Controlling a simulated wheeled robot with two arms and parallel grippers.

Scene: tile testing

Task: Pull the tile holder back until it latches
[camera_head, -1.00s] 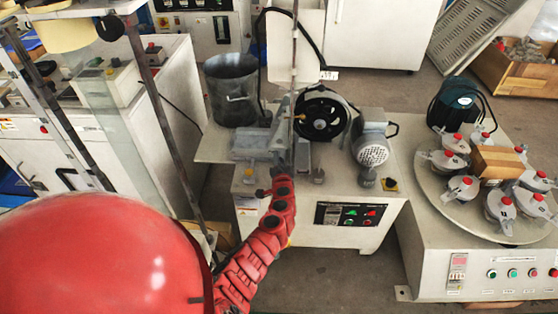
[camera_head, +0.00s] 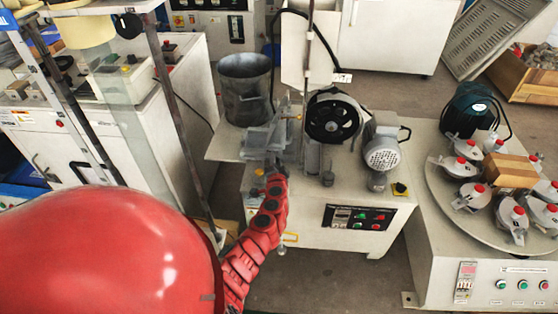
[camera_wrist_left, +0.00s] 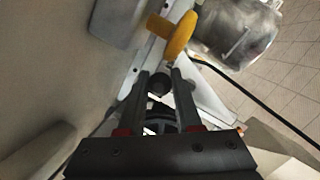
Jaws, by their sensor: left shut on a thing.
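The tile holder (camera_head: 268,140) is a grey metal assembly on the white machine, left of the black wheel in the head view. My left gripper (camera_head: 274,170) is at its near side, with the red arm reaching up from below. In the left wrist view, the gripper (camera_wrist_left: 160,88) has its two dark fingers on either side of a dark round knob (camera_wrist_left: 158,84), shut on this handle. The fingers and wrist hide part of the handle in the head view. I cannot see a latch engaged. My right gripper is not in view.
The black wheel (camera_head: 333,117) and grey motor (camera_head: 382,150) stand right of the holder. A metal bucket (camera_head: 245,88) stands behind left. A dark post (camera_head: 180,125) rises left of the arm. A turntable (camera_head: 440,195) with several weights is at the right.

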